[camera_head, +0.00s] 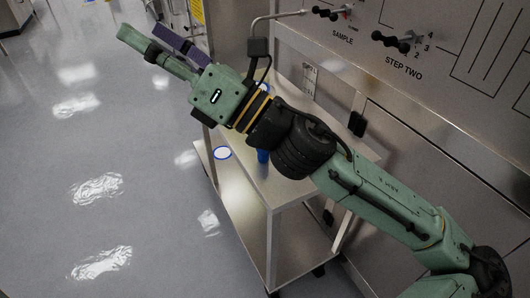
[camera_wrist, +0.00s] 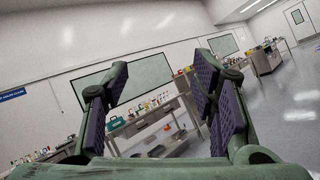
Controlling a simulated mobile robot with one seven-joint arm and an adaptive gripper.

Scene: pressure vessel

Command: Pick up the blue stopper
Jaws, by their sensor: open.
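My gripper (camera_head: 152,36) is at the upper left of the head view, raised above the floor and pointing away from the steel cart. In the wrist view its two purple-padded fingers (camera_wrist: 161,82) stand wide apart with nothing between them. A small blue object (camera_head: 263,156) shows on the cart top just below my arm. It is mostly hidden by the arm, so I cannot tell surely that it is the blue stopper. Another bit of blue (camera_head: 264,87) shows just behind the arm. No blue stopper shows between the fingers in the wrist view.
The steel cart (camera_head: 283,191) stands against a metal panel (camera_head: 455,95) with black handles labelled SAMPLE and STEP TWO. A white disc with a blue rim (camera_head: 222,153) lies at the cart's left side. The floor (camera_head: 95,200) to the left is clear. Benches with bottles (camera_wrist: 150,112) are far off.

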